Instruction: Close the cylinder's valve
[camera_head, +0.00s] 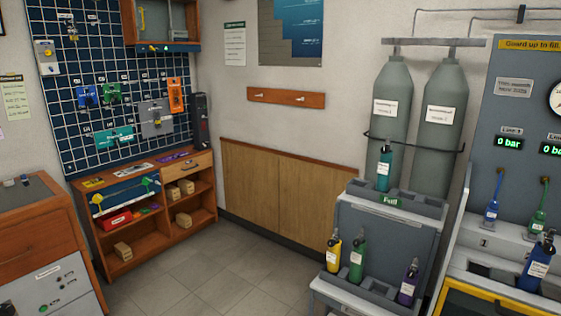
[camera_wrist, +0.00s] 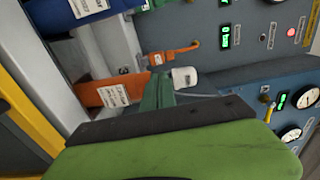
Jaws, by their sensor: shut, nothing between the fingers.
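In the wrist view, an orange cylinder (camera_wrist: 108,94) with a white label appears sideways in the slot marked 3. A white knob (camera_wrist: 184,77) shows to its right. The link between the knob and the cylinder is hidden behind my fingers. An orange fitting (camera_wrist: 170,56) joins the grey panel just above. My gripper (camera_wrist: 159,82) shows as narrow green fingers over the cylinder's right end. It is shut and empty, close to the left of the knob; I cannot tell whether it touches. In the head view, neither my gripper nor the orange cylinder shows.
A blue cylinder (camera_wrist: 62,18) is next to the orange one. A blue gauge panel (camera_wrist: 262,88) stands at the right. In the head view, small cylinders, such as the blue one (camera_head: 538,264), stand on the benches. The grey floor (camera_head: 215,270) is clear.

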